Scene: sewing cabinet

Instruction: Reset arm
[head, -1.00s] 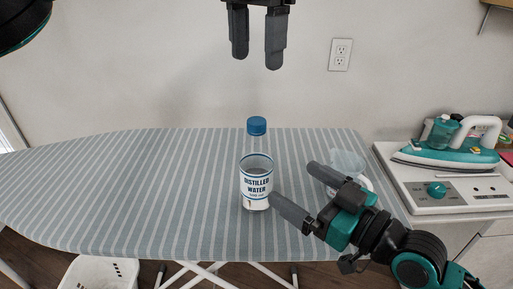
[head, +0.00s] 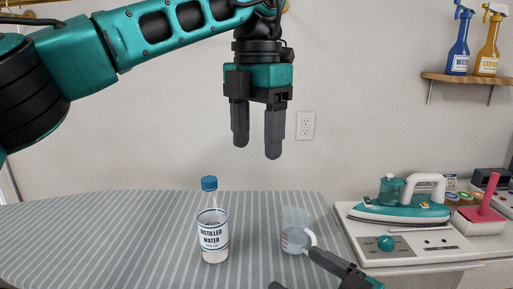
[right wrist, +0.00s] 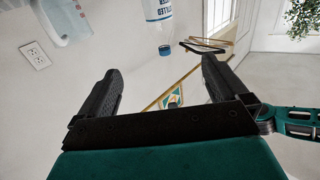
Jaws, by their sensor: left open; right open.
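My left gripper (head: 257,140) hangs in the upper middle of the head view, fingers pointing down, open and empty, above and behind the ironing board. My right gripper (head: 296,270) shows at the bottom edge of the head view, in front of a clear measuring cup (head: 296,236). In the right wrist view its fingers (right wrist: 160,82) are spread wide with nothing between them. A distilled water bottle (head: 213,236) with a blue cap stands upright on the board, left of the cup. The bottle also shows in the right wrist view (right wrist: 160,12), apart from the fingers.
The striped ironing board (head: 110,235) is clear on its left. A teal iron (head: 402,203) rests on its white station (head: 420,245) at the right. A wall shelf (head: 475,79) holds a blue spray bottle (head: 459,42) and a yellow one (head: 488,42). An outlet (head: 306,126) is on the wall.

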